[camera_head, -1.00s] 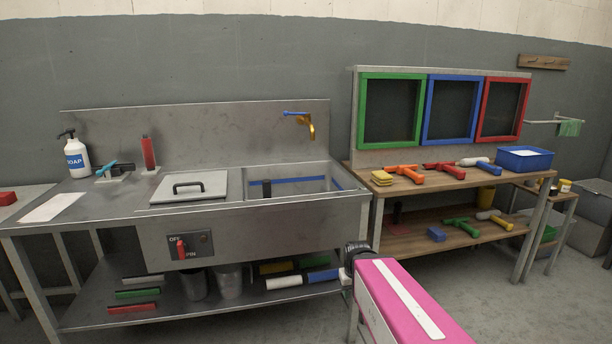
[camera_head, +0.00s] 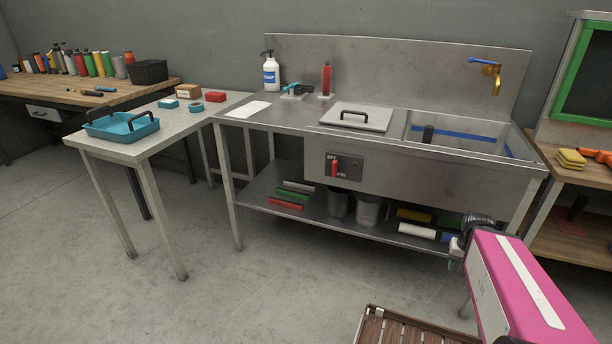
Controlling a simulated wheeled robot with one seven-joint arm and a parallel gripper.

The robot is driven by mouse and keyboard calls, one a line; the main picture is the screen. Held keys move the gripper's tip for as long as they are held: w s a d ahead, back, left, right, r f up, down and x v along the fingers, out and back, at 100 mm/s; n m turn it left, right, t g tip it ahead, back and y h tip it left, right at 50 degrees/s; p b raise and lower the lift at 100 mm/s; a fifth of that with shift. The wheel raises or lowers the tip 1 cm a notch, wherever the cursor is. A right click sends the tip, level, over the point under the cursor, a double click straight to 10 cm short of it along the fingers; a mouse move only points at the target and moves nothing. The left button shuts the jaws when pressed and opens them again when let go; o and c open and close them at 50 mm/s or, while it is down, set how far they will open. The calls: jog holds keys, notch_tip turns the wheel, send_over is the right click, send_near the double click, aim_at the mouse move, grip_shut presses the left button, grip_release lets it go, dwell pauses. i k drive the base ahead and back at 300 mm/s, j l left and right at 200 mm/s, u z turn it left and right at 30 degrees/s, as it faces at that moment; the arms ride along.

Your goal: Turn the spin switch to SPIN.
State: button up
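The spin switch is a red lever (camera_head: 335,168) on a dark plate (camera_head: 346,165) on the front of the steel sink unit. OFF is printed at the plate's upper left. Letters ending in "PIN" show low on the plate, partly hidden by the lever. The lever stands close to upright; its exact setting is too small to tell. The end of my pink and white arm (camera_head: 518,285) is low at the right, apart from the switch and to its right. My gripper's fingers cannot be made out there, and I see nothing held.
A lidded section (camera_head: 355,117) and an open basin (camera_head: 460,132) top the sink unit. Its lower shelf (camera_head: 300,215) holds buckets and coloured rolls. A side table (camera_head: 150,140) with a blue tray (camera_head: 122,127) stands left. A brown slatted thing (camera_head: 395,330) is at the bottom edge. Floor before the switch looks clear.

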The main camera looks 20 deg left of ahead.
aim_at(335, 167)
jog(key=u, duration=1.25)
jog(key=k, duration=0.15)
